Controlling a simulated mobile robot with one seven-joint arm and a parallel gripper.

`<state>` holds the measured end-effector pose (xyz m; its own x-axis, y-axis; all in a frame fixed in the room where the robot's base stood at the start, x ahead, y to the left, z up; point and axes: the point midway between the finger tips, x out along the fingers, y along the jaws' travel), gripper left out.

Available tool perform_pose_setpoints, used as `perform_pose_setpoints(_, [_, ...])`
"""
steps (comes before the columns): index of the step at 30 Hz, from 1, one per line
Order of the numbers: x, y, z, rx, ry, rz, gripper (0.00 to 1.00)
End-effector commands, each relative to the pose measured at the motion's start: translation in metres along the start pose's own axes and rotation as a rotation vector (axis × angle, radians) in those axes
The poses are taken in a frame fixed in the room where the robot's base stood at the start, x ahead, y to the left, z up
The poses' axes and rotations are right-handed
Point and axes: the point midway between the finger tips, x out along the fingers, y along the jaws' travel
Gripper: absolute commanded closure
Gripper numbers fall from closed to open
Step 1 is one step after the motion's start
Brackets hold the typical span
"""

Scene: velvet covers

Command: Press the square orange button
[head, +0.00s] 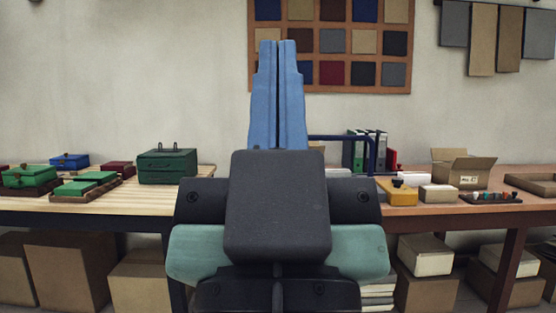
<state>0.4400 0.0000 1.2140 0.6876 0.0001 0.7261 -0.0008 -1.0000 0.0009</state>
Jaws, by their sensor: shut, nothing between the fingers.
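My gripper (277,46) points straight up in the middle of the head view, in front of the wall. Its two long blue fingers are side by side, shut and empty. I cannot make out a square orange button for certain. A dark strip (478,200) with several small coloured pieces, some reddish or orange, lies on the right table; their shapes are too small to tell. A yellow-orange block (402,197) with a dark knob sits left of it. My gripper is apart from both, and my arm hides the middle of the scene.
The left table (150,198) carries green boxes (167,166), a blue box (69,161) and a dark red box (117,168). The right table (430,214) also holds a white block (438,193), an open carton (461,172) and binders (356,150). Cartons (70,268) stand below.

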Motion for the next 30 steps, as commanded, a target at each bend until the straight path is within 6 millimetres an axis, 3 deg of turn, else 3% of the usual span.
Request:
perform_pose_setpoints(1, [0.027, 0.000, -0.026, 0.000, 0.000, 0.000, 1.00])
perform_pose_setpoints(21, [0.195, 0.000, -0.184, 0.001, 0.000, -0.001, 1.00])
perform_pose_setpoints(25, [0.220, 0.000, -0.208, 0.001, 0.000, -0.002, 1.00])
perform_pose_setpoints(30, [0.232, 0.000, -0.219, 0.001, 0.000, -0.002, 1.00])
